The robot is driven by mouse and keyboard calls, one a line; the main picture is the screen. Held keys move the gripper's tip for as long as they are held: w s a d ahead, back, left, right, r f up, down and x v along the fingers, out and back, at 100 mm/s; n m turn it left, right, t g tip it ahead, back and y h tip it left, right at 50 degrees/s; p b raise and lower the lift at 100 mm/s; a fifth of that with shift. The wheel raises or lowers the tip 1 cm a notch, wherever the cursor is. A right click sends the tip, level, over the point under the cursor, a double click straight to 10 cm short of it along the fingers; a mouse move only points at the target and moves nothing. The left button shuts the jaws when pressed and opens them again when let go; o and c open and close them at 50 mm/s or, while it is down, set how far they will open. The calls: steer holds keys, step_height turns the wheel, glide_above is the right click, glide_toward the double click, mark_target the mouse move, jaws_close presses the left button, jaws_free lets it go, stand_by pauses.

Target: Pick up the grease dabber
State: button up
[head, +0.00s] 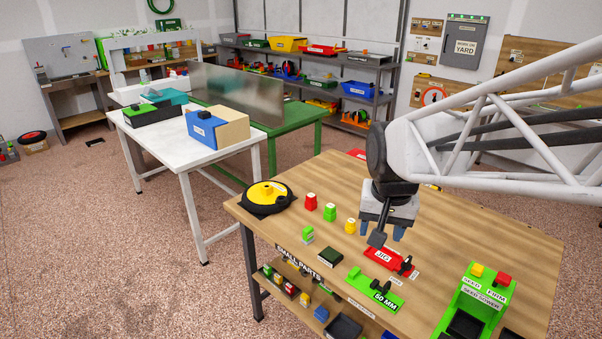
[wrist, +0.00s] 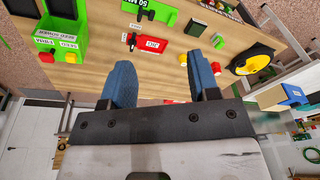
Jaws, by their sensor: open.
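I cannot tell for sure which thing is the grease dabber; no piece in these frames is plainly one. My gripper (head: 381,230) hangs above the wooden workbench (head: 455,235), behind the red JIG block (head: 384,260). Its two blue fingers are apart, and the wrist view shows nothing held between them (wrist: 161,64). Small red (head: 311,202), green (head: 330,212) and yellow (head: 350,226) pieces stand left of the gripper on the bench. The gripper body hides part of the bench in the wrist view.
A round yellow and black thing (head: 267,195) sits at the left corner. A lower shelf holds small parts. The bench's right part looks clear.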

steer(key=w+a+f+m, duration=0.2)
steer(key=w+a+f, duration=0.1)
steer(key=w, duration=0.7)
steer(key=m+g, duration=0.2)
steer(key=m, duration=0.2)
glide_above(308, 228)
steer(key=f, duration=1.7)
steer(key=shift+s+d+f, duration=0.15)
steer(key=shift+s, duration=0.1)
steer(key=shift+w+f, duration=0.2)
steer(key=shift+f, duration=0.05)
steer(key=shift+f, duration=1.25)
steer(key=shift+f, duration=0.1)
